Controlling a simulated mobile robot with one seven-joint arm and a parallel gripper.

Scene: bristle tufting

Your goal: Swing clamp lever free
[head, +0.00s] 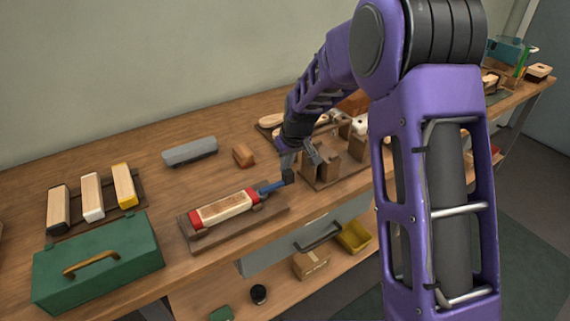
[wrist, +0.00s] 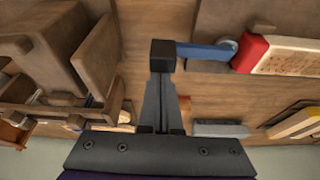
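The blue clamp lever (head: 272,187) sticks out from the right end of a red-ended clamp fixture (head: 251,195) holding a pale wooden brush block (head: 222,208). In the wrist view the lever (wrist: 204,52) runs left from a round grey pivot (wrist: 228,46) beside the red end (wrist: 250,52). My gripper (head: 288,176) reaches down to the lever's free end. Its fingers look closed together, with dark fingertips (wrist: 162,56) meeting that end in the wrist view. The lever's very tip is hidden by the fingertips.
A brown wooden stand (head: 322,168) is just right of my gripper.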

